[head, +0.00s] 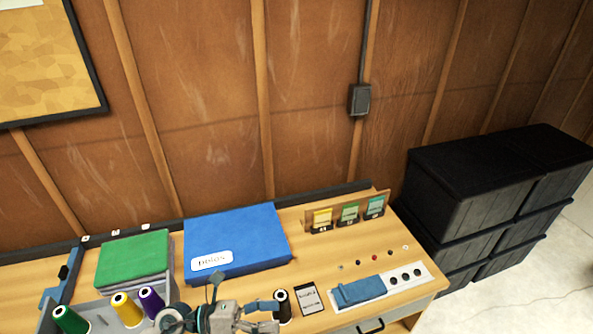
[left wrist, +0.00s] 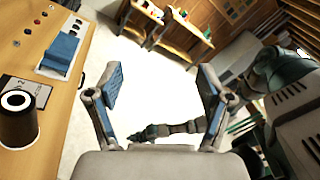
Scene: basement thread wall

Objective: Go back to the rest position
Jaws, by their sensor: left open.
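My left gripper (head: 262,315) is low in the head view, over the front of the workbench (head: 340,265). In the left wrist view its two blue-padded fingers (left wrist: 160,85) stand wide apart with nothing between them. A black thread spool (head: 283,305) stands beside the fingers in the head view. The same spool (left wrist: 18,120) is at the left of the left wrist view, outside the fingers. What looks like my right gripper (left wrist: 150,132) shows small beyond the left fingers; its jaws cannot be made out.
A rack (head: 95,310) holds green, yellow and purple spools at the left. A blue box (head: 235,240), a green stack (head: 135,258), a label card (head: 308,298) and a tray with blue cloth (head: 360,291) are on the bench. Black crates (head: 480,195) stand at the right.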

